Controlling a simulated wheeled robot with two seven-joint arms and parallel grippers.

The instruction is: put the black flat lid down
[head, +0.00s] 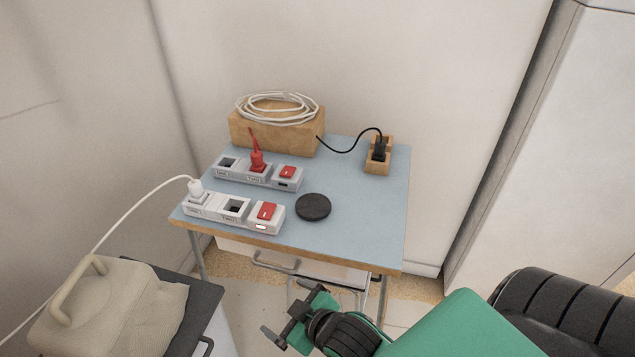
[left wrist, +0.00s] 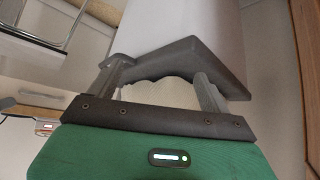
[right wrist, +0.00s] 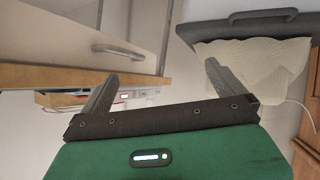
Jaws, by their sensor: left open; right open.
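The black flat lid (head: 313,207) is a dark round disc lying flat on the blue tabletop (head: 350,225), right of the front power strip. My right gripper (head: 286,316) is open and empty in front of the table, below its front edge, apart from the lid. In the right wrist view its two fingers (right wrist: 158,82) stand apart with nothing between them. My left gripper is outside the head view. In the left wrist view its fingers (left wrist: 160,78) are spread, with a pale cloth-like shape behind them. The lid is not visible in either wrist view.
Two power strips (head: 234,213) (head: 257,174) with red switches stand on the table's left half. A wooden box with a coiled white cable (head: 275,130) and a small wooden holder with a black plug (head: 378,155) stand behind. A beige bag (head: 110,310) sits at lower left. The tabletop's right side is clear.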

